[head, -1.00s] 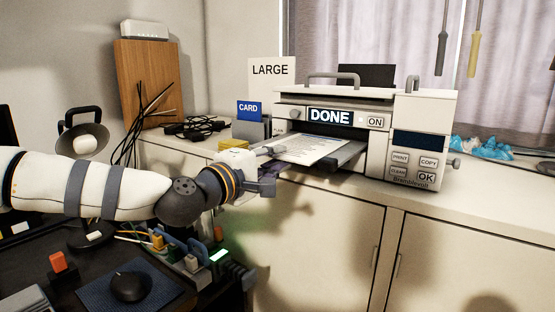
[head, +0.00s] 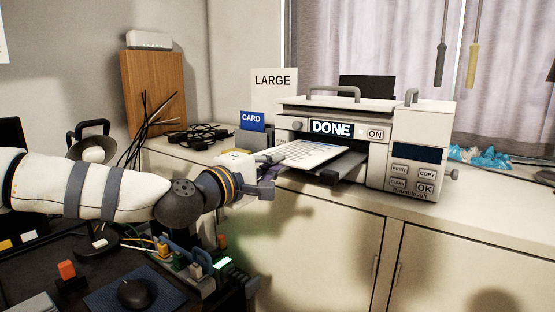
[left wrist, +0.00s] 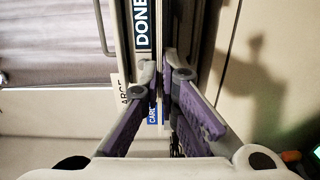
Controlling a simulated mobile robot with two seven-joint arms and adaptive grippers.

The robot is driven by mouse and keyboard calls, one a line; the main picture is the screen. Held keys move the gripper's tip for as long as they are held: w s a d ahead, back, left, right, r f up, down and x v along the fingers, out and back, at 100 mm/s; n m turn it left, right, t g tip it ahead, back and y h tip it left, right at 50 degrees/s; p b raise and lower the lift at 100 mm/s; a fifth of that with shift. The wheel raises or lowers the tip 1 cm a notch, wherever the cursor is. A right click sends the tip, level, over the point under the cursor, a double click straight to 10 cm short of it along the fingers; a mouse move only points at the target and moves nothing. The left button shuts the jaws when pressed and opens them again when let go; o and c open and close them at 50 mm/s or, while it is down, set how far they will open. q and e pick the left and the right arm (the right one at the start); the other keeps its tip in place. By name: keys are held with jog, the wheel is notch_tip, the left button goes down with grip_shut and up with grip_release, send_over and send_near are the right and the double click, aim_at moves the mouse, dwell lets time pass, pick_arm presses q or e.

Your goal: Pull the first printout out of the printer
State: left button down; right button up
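The printer (head: 415,150) stands on the counter, and its display reads DONE. The printout (head: 312,154), a white sheet with printed lines, sticks out toward the left over the output tray (head: 348,167). Part of the tray is bare to the right of the sheet. I cannot tell whether its far edge is still inside the slot. My left gripper (head: 272,163) is at the sheet's near left edge, its fingers closed on it. In the left wrist view the fingertips (left wrist: 166,82) nearly meet, with the sheet edge-on and thin between them. My right gripper is not in view.
A blue CARD sign (head: 252,121) and a LARGE sign (head: 273,80) stand left of the printer. Black cables (head: 190,138) lie farther left on the counter. Cabinet doors (head: 320,245) are below. A desk with a mouse (head: 137,293) is at lower left.

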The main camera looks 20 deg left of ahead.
pick_arm(q)
jog(key=s+a+r+p, duration=0.1)
jog(key=s+a+r, duration=0.1)
jog(key=s, duration=0.4)
jog(key=s+a+r+p, duration=0.1)
jog(key=s+a+r, duration=0.1)
jog(key=s, duration=0.4)
jog(key=shift+a+r, duration=0.15)
jog(key=shift+r, duration=0.55)
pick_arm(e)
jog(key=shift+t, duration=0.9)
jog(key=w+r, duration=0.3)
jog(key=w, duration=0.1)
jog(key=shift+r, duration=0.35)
